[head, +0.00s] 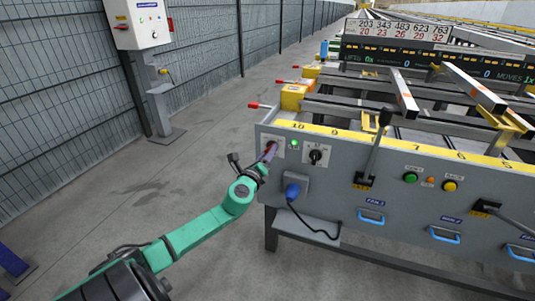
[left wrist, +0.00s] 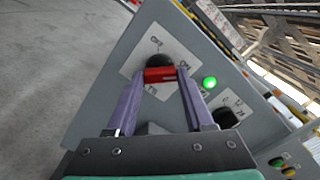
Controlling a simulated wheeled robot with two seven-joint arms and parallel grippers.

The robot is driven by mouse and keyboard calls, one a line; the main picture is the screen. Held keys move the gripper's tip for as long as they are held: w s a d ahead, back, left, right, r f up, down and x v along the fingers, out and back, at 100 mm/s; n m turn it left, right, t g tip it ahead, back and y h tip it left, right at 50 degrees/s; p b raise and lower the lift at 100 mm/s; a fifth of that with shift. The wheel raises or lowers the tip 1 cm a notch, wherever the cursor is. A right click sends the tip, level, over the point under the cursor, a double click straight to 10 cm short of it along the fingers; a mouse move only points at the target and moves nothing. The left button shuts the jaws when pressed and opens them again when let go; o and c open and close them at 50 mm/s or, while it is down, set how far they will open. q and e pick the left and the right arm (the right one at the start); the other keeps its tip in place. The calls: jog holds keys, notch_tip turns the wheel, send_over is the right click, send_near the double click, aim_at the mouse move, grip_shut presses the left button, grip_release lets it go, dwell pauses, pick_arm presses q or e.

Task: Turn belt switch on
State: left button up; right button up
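The belt switch (left wrist: 160,75) is a rotary switch with a red handle on a black round base, set on a white plate at the left end of the grey panel. My right gripper is out of view.
A second, black rotary switch (head: 316,155) sits right of the lamp. A blue plug (head: 292,190) with a cable is below. A black lever (head: 377,140) and green (head: 410,177) and yellow (head: 450,185) buttons are further right.

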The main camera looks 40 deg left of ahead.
pick_arm(q)
jog(key=o, duration=0.4)
jog(key=v, duration=1.4)
jog(key=shift+s+d, duration=0.15)
jog(key=shift+s, duration=0.15)
jog(key=shift+f, duration=0.1)
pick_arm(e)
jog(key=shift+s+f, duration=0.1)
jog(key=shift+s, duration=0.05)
